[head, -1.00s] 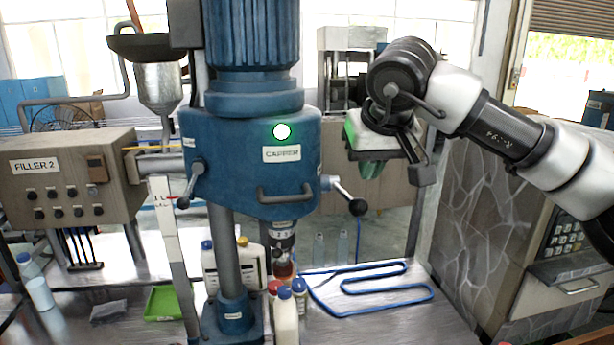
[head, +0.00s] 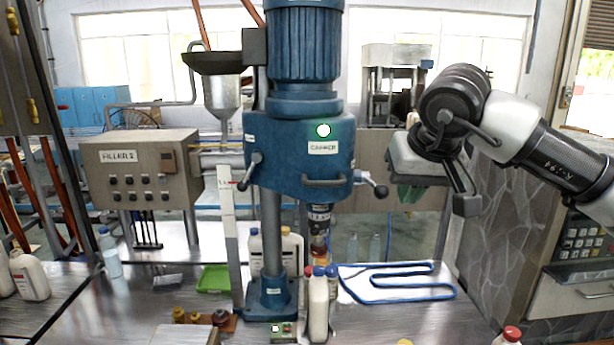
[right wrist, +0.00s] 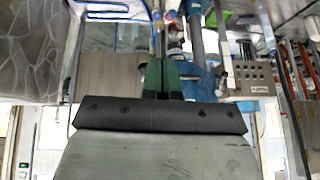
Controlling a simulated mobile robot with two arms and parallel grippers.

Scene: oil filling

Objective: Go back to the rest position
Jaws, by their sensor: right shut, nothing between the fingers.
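My right arm is raised at the right of the head view, bent at the elbow. My right gripper (head: 411,193) has green fingers, points down and holds nothing; it hangs to the right of the blue capper, apart from it. My left arm and gripper do not show in these frames.
The blue capper (head: 298,160) stands on the metal table (head: 400,325), with white bottles (head: 318,305) near its base. The grey filler panel (head: 140,175) is to its left. A blue looped tube (head: 400,293) lies on the right. A stone-clad cabinet (head: 500,230) stands far right.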

